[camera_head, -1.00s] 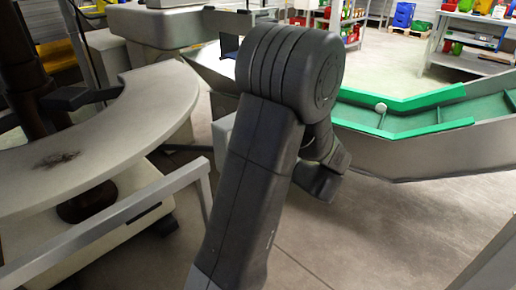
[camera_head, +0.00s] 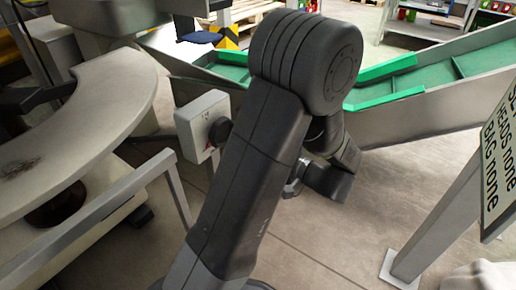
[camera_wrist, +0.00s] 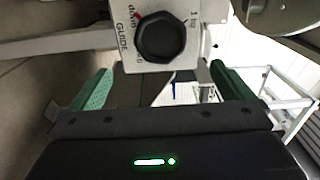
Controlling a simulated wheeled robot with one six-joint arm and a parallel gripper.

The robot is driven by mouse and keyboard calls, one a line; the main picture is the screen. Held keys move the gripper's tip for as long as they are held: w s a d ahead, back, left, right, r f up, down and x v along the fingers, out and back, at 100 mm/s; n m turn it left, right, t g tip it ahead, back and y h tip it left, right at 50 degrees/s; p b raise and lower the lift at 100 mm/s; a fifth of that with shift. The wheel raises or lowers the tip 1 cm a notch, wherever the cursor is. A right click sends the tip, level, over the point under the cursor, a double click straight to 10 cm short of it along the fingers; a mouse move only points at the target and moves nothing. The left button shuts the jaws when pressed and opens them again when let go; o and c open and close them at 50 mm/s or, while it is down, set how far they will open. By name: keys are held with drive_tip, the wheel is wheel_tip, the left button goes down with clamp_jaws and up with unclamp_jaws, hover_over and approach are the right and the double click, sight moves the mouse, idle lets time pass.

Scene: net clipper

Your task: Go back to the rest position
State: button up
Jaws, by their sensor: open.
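My gripper (camera_wrist: 160,88) is open and empty in the wrist view, with a green finger at each side. A light box with a black round knob (camera_wrist: 160,38) lies ahead, beyond the fingers; the label reads "GUIDE" and "down". The knob shows between the fingers, and I cannot tell how far off it is. In the head view, the same kind of box (camera_head: 203,122) stands on a post left of my arm. My arm is folded in the middle of that view; the fingers are hidden there.
A grey curved table (camera_head: 120,95) is at left, with a metal rail (camera_head: 95,215) before it. A green conveyor (camera_head: 425,80) runs behind my arm. A sign on a post (camera_head: 437,215) stands at right. Bare floor (camera_head: 340,235) lies between arm and post.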

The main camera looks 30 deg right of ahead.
sight(225, 134)
drive_tip(key=b+x, duration=0.3)
drive_tip(key=x, duration=0.9)
drive_tip(key=shift+w, duration=0.2)
drive_tip(key=shift+b+x, duration=0.3)
drive_tip(key=shift+x, duration=0.45)
